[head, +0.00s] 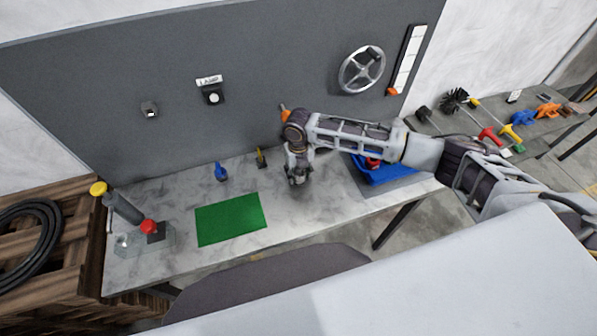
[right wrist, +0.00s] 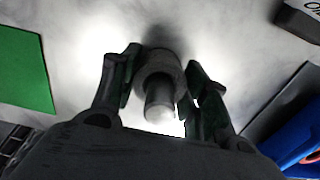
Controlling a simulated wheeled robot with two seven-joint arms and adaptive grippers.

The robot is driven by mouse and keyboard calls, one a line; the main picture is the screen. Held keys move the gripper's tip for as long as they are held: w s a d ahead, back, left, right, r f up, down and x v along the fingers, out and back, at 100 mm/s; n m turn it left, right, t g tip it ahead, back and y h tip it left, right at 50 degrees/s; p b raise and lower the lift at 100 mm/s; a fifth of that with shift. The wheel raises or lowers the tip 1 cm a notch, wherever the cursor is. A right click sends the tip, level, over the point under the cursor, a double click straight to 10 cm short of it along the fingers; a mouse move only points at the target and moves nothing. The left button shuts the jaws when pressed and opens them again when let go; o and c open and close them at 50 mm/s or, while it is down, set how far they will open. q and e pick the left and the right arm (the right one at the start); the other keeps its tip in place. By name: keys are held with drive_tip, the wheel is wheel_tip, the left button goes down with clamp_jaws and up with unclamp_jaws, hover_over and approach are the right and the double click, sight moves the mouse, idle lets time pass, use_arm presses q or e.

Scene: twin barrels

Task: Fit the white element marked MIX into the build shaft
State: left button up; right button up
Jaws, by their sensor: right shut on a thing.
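My right gripper (head: 298,180) is low over the marble-topped table, to the right of the green mat. In the right wrist view my right gripper (right wrist: 160,85) is shut on a grey stepped round piece (right wrist: 160,90), a wide collar with a narrower stub facing the camera. The piece is in shadow. I see no lettering on it, so I cannot tell whether it is the white MIX element. It is hidden in the head view. I cannot make out a build shaft in either view. My left gripper is not in view.
The green mat (head: 230,218) lies bare. A blue item (head: 221,172) and a yellow-black item (head: 261,158) stand behind it. A yellow-capped dark cylinder (head: 122,207) and a red knob (head: 148,227) are at left. A blue tray (head: 385,174) is at right. A handwheel (head: 362,70) hangs on the panel.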

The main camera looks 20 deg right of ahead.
drive_tip(key=shift+f, duration=0.2)
drive_tip(key=o, duration=1.5)
drive_tip(key=shift+r, duration=6)
drive_tip(key=shift+s, duration=0.15)
